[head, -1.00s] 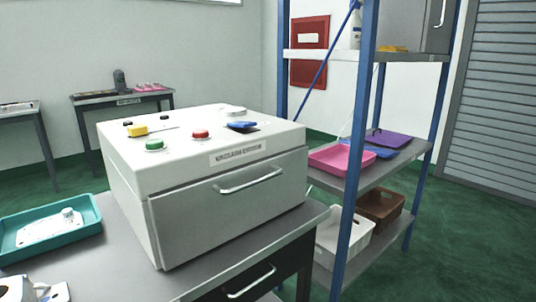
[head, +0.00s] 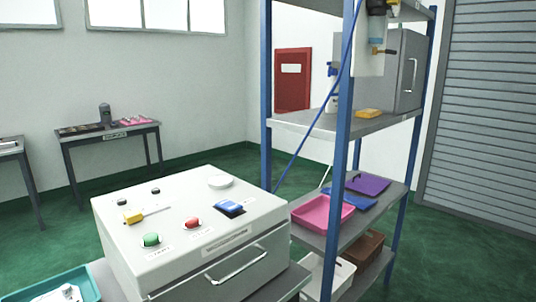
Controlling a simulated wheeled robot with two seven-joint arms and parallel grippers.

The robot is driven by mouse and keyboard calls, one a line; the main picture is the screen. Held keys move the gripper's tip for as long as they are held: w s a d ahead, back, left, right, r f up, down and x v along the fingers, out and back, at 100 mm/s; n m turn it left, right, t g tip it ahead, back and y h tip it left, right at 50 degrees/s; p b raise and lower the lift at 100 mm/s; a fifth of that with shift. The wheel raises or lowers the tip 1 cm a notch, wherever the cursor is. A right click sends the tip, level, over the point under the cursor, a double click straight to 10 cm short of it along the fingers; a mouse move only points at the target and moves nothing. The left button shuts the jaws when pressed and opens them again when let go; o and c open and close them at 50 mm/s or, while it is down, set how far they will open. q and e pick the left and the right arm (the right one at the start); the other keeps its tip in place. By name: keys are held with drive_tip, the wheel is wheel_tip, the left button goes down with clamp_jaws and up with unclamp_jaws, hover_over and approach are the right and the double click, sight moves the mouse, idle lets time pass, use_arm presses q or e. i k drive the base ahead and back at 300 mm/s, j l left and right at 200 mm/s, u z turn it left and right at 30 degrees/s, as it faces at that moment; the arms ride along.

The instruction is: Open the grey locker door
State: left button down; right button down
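The grey locker (head: 384,80) stands on the upper shelf of the blue-post rack, at the right of the head view. Its door (head: 411,72) faces right and forward and looks shut, with a vertical bar handle (head: 412,75) on it. A rack post and a hanging bottle-like unit stand in front of part of its left side. Neither of my grippers shows in the head view.
A white machine (head: 190,235) with green and red buttons and a front handle stands on a bench at the front. The rack's upper shelf (head: 300,122) holds a yellow item (head: 369,113). Trays (head: 322,213) lie on the lower shelf. Green floor is open at the right.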

sight(414, 45)
drive_tip(key=i+l, duration=0.45)
drive_tip(key=l, duration=0.3)
drive_tip(key=i+l, duration=0.25)
drive_tip(key=l+u, duration=0.05)
drive_tip(key=l, duration=0.05)
